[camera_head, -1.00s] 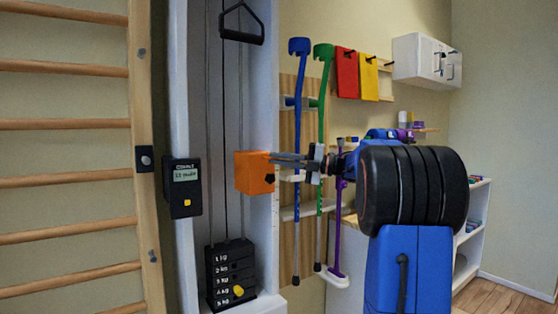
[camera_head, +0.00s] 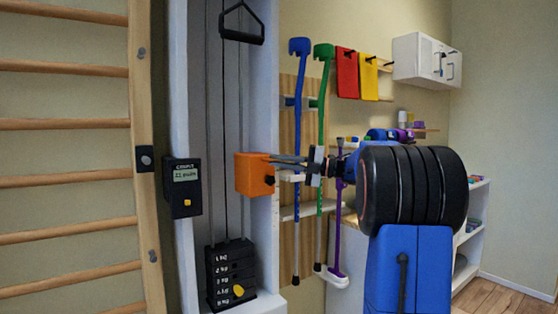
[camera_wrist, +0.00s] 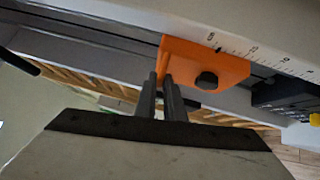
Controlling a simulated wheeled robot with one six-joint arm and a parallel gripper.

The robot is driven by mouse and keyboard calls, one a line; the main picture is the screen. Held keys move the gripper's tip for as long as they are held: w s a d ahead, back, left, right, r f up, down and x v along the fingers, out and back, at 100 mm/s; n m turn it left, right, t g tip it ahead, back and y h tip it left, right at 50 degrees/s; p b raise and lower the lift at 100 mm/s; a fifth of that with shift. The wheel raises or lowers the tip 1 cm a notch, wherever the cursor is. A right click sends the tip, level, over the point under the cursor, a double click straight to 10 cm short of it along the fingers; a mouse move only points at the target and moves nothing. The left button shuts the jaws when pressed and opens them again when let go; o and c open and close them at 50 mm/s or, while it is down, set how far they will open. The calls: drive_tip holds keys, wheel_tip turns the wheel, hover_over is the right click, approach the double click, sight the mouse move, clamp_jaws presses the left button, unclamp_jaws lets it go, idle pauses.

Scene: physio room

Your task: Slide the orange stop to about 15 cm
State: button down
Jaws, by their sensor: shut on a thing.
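The orange stop (camera_head: 254,174) is a block with a dark knob, on the right side of the pale upright frame. In the wrist view the orange stop (camera_wrist: 205,62) sits beside a printed scale (camera_wrist: 262,54). The stop's scale-side edge lies along the larger numbers, which are small and blurred; I cannot read its exact setting. My gripper (camera_head: 274,160) reaches in from the right and is shut on the stop's near edge. In the wrist view my gripper's dark fingers (camera_wrist: 159,82) meet the stop; the exact contact is partly hidden.
A black weight stack (camera_head: 231,275) with a yellow pin stands below the stop. A black display box (camera_head: 182,188) is on the frame's left post. Blue and green crutches (camera_head: 322,130) hang close behind my gripper. Wooden wall bars (camera_head: 65,124) fill the left.

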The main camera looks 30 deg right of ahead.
wheel_tip(320, 180, down, 4)
drive_tip(key=shift+f, duration=0.15)
drive_tip(key=c, duration=1.9)
unclamp_jaws()
drive_tip(key=shift+o, duration=0.2)
drive_tip(key=v, duration=1.7)
drive_tip(key=shift+s+d, duration=0.15)
drive_tip(key=shift+d, duration=0.05)
